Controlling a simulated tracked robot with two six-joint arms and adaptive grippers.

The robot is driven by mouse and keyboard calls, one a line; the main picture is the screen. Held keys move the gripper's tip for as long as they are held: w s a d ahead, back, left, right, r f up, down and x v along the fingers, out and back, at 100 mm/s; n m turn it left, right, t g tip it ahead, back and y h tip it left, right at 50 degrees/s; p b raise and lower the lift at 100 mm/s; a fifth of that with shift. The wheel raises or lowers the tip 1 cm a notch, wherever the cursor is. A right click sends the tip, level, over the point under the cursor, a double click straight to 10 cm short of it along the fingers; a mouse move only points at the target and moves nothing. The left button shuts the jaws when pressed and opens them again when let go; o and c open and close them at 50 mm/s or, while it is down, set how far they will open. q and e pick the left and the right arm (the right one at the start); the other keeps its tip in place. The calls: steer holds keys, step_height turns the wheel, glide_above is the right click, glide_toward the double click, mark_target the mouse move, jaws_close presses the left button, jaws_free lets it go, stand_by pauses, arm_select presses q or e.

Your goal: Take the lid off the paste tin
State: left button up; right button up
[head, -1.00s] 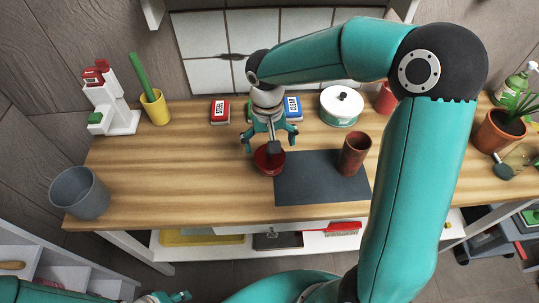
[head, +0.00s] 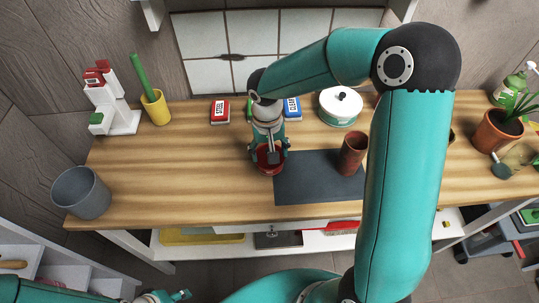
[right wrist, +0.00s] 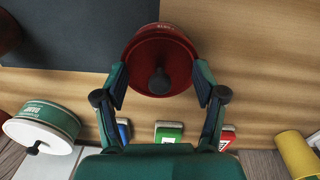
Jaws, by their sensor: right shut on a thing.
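A dark red round tin (head: 270,168) with a lid stands on the wooden bench at the left edge of the dark mat. In the right wrist view the red lid (right wrist: 145,60) has a dark knob in its middle, and small lettering shows on the tin's side. My right gripper (head: 269,156) points down over the tin. In the right wrist view my right gripper (right wrist: 159,90) has one finger on each side of the lid's rim and is shut on it. My left gripper (head: 168,297) is low at the bottom edge, partly cut off, its opening unclear.
A brown cup (head: 353,153) stands on the dark mat (head: 305,185). A white tin (head: 340,107) with a green band and knobbed lid stands behind. Small red, green and blue boxes line the back. A grey bin (head: 82,193) is at left; the bench between is clear.

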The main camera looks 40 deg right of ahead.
steer(key=shift+s+f, duration=0.15)
steer(key=shift+f, duration=0.1)
